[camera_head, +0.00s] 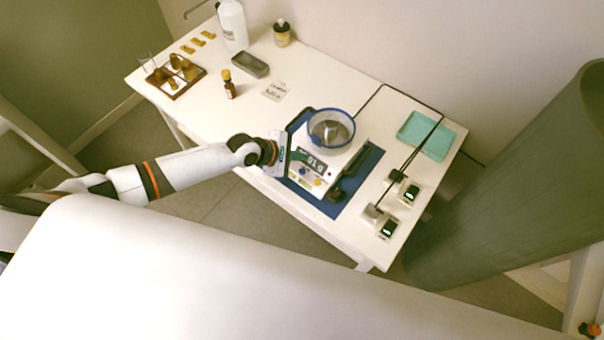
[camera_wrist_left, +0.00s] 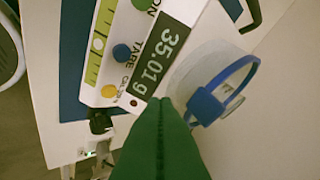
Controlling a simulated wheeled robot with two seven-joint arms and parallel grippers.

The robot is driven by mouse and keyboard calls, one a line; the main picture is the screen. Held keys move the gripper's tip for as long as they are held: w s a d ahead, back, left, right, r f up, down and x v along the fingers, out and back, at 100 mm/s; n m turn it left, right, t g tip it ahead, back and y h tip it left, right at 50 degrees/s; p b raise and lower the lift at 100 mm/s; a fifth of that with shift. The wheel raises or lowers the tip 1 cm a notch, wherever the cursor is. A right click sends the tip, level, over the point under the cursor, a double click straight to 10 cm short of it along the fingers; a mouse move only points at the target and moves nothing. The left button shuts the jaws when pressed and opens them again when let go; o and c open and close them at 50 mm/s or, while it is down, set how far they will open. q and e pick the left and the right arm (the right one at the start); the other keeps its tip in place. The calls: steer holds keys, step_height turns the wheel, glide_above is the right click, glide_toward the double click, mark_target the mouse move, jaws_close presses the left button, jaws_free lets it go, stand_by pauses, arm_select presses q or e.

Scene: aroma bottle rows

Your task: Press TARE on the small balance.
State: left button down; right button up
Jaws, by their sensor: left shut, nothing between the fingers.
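The small balance (camera_head: 330,168) stands on a blue mat (camera_head: 362,172). Its display (camera_wrist_left: 165,55) reads 35.01 g in the left wrist view. Beside the display are a blue button (camera_wrist_left: 121,52) with the TARE label, a yellow button (camera_wrist_left: 108,91) and a green one at the top edge. A clear blue-rimmed ring (camera_head: 331,128) with a grey vessel inside sits on the balance. My left gripper (camera_wrist_left: 164,103) is shut and empty, its green fingertips over the display end of the panel, apart from the blue button in the picture. Contact cannot be told. My right gripper is not in view.
A teal tray (camera_head: 426,135) and two small devices with green displays (camera_head: 389,229) are right of the balance. A brown bottle (camera_head: 229,86), a grey tray (camera_head: 250,64), a card (camera_head: 274,91) and a wooden rack (camera_head: 176,77) are left.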

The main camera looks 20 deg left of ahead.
arm_select(q)
steer(key=b, duration=0.3)
glide_above(302, 171)
steer(key=s, duration=0.1)
steer(key=f, duration=0.2)
steer(key=a+f, duration=0.1)
steer(key=f, duration=0.1)
steer(key=shift+f, duration=0.1)
steer(key=shift+f+b, duration=0.45)
steer(key=shift+f, duration=0.15)
stand_by(0.3)
steer(key=shift+f, duration=0.1)
stand_by(0.5)
steer(key=shift+f, duration=0.35)
